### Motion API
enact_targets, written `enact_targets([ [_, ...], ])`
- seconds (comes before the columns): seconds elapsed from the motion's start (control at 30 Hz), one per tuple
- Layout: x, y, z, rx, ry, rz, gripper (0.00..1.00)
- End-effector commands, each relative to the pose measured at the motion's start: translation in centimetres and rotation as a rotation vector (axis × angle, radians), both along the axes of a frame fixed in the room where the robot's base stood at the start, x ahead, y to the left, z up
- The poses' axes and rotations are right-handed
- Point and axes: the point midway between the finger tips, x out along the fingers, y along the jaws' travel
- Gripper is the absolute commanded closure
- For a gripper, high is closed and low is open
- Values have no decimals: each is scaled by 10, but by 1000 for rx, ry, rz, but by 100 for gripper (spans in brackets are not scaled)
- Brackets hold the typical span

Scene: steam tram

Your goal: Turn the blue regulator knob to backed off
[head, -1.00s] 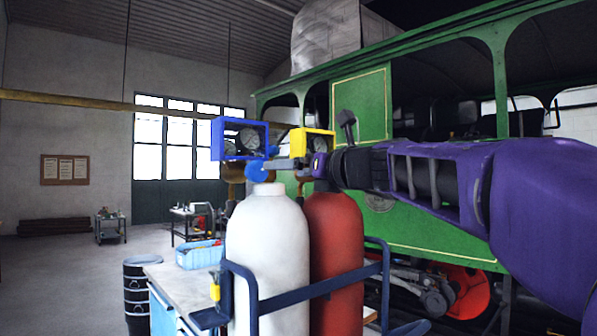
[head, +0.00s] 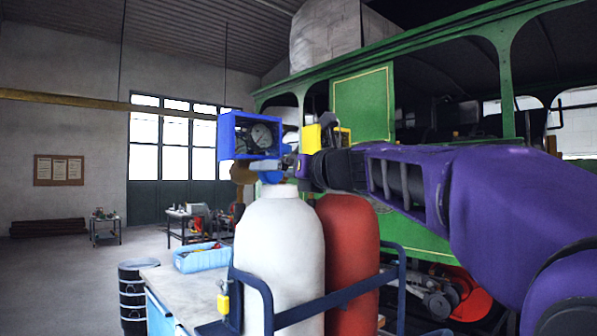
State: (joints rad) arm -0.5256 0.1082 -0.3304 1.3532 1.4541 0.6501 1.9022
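The blue regulator knob (head: 271,177) is on the regulator above the white gas bottle (head: 278,250), just under the blue-framed gauges (head: 262,134). Only part of the knob shows. My gripper (head: 289,166) reaches in from the right, its grey fingers directly beside the knob at the regulator. The fingertips overlap the regulator parts in this view. I cannot tell whether they touch the knob, or whether they are open or shut. The knob's turned position cannot be read from here.
A red bottle (head: 347,255) stands right of the white one, behind a dark blue rail (head: 300,312). Yellow-framed gauges (head: 312,139) sit behind my wrist. A bench with a light blue bin (head: 202,258) is to the left. The green tram (head: 361,105) stands behind.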

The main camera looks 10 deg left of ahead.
Motion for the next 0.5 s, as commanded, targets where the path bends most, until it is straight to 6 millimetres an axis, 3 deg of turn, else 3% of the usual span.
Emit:
enact_targets([
  [0.47,1,2,0,1,1,0,6],
  [0.5,1,2,0,0,0,0,13],
])
